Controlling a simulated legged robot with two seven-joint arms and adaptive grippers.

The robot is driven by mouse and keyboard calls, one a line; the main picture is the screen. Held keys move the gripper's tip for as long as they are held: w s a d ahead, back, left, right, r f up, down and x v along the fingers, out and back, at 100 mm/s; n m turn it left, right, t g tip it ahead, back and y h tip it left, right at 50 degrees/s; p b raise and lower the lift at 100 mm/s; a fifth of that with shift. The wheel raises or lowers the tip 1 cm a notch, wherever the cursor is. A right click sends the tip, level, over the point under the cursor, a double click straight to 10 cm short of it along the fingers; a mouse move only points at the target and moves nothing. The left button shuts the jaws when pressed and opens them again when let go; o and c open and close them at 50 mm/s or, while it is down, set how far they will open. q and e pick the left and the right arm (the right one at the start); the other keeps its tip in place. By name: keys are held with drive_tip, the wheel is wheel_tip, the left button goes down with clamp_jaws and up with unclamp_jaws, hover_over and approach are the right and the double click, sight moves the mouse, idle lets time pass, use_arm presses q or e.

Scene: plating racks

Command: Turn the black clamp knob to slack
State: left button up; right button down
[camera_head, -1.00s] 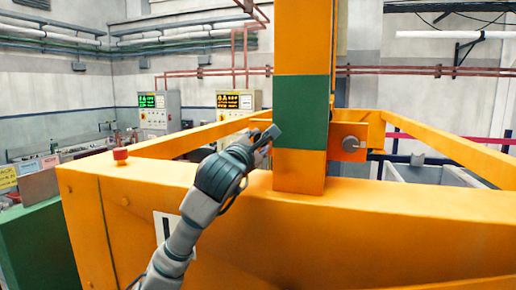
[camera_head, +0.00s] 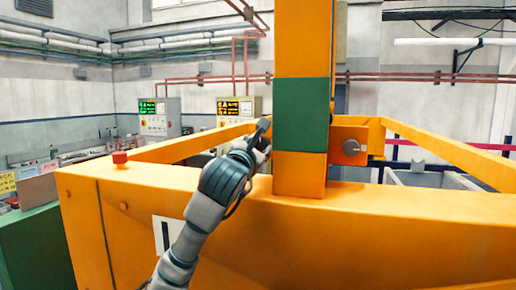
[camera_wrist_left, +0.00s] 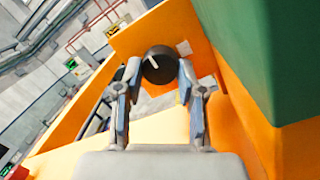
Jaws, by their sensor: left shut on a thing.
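The black clamp knob (camera_wrist_left: 160,66) shows in the left wrist view, round and dark with a white pointer mark on its face. The mark slants toward the upper left. My left gripper (camera_wrist_left: 159,78) has a finger on each side of the knob and is shut on it. In the head view my left gripper (camera_head: 262,138) is beside the green-banded orange post (camera_head: 300,115), and the knob cannot be made out there. My right gripper is not in view.
An orange block with a round fitting (camera_head: 350,147) is right of the post. Control cabinets (camera_head: 158,117) stand behind.

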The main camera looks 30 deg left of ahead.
use_arm(q)
drive_tip(key=shift+w+f, duration=0.2)
drive_tip(key=shift+f, duration=0.1)
drive_tip(key=o, duration=1.2)
drive_tip(key=shift+c, duration=0.2)
drive_tip(key=shift+w, duration=0.1)
drive_tip(key=shift+r, duration=0.1)
drive_tip(key=shift+s, duration=0.25)
drive_tip(key=v, duration=1)
drive_tip(key=shift+s, duration=0.25)
drive_tip(key=shift+s+d+f, duration=0.1)
drive_tip(key=shift+s+f, duration=0.15)
drive_tip(key=shift+s, duration=0.15)
